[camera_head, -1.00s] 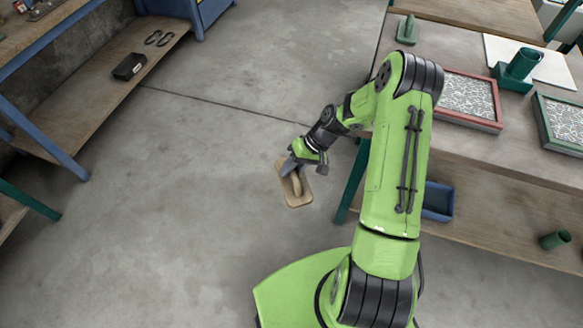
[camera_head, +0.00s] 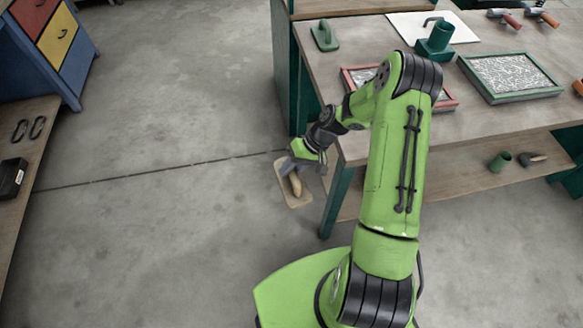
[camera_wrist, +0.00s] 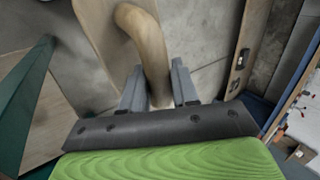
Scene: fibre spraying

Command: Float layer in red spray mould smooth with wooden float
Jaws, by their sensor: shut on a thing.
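My gripper (camera_head: 296,166) is shut on the handle of the wooden float (camera_head: 293,193), held in the air over the floor left of the bench. In the wrist view, the float's curved handle (camera_wrist: 146,45) sits between my gripper's fingers (camera_wrist: 157,88). The red spray mould (camera_head: 447,103) lies on the bench; my arm hides most of it, with a little of its speckled grey layer (camera_head: 362,75) showing. The float is apart from the mould.
The bench (camera_head: 350,150) also holds a green mould (camera_head: 510,78), a green float (camera_head: 324,36), a green stand (camera_head: 436,42) on a white sheet and orange-handled tools. A green cup (camera_head: 500,162) stands on the lower shelf. The floor at left is clear.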

